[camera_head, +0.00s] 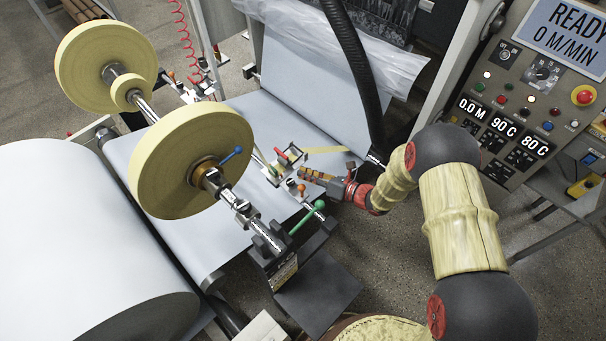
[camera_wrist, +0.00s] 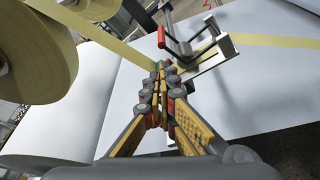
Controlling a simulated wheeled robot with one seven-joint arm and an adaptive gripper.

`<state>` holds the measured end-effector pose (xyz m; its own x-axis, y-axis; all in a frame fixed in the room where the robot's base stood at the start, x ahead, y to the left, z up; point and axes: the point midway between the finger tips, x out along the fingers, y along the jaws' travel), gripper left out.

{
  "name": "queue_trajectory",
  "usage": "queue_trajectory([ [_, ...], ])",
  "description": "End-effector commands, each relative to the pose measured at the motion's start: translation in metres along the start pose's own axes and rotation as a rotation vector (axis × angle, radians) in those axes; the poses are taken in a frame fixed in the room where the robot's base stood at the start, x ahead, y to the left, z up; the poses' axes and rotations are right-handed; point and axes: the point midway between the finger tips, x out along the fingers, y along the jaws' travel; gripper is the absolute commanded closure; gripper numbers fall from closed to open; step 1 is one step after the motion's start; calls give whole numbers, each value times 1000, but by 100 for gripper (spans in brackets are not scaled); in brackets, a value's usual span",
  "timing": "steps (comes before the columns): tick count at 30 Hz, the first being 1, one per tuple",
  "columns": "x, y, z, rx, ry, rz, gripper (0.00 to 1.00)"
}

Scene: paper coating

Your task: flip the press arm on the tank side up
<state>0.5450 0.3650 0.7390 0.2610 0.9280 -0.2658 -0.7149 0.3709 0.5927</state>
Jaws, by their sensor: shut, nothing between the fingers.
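The press arm (camera_head: 288,156) is a small metal frame with a red handle, set on the rail beside the front tape roll. In the wrist view the press arm's frame (camera_wrist: 197,50) stands just beyond my fingertips, with its red handle (camera_wrist: 161,38) close above them. My gripper (camera_head: 303,172) reaches in from the right over the paper, near the press arm. In the wrist view my gripper (camera_wrist: 163,66) is shut and its fingertips hold nothing. The fingertips are very near the tape and frame; I cannot tell whether they touch.
A yellow tape roll (camera_head: 186,160) stands left of the press arm, and its tape strip (camera_wrist: 122,46) runs close by my fingers. A green lever (camera_head: 306,217) and a blue lever (camera_head: 232,155) stick out nearby. A control panel (camera_head: 535,90) is at the right.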

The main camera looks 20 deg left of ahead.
Motion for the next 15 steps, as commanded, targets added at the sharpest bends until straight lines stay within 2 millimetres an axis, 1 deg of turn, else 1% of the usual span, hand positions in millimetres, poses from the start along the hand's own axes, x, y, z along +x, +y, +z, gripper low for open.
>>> queue_trajectory([
  [1,11,0,-3,-3,3,3,100],
  [7,46,-1,-3,-2,2,2,100],
  [12,67,-1,-2,-1,1,2,100],
  [15,73,-1,-1,-1,1,1,100],
])
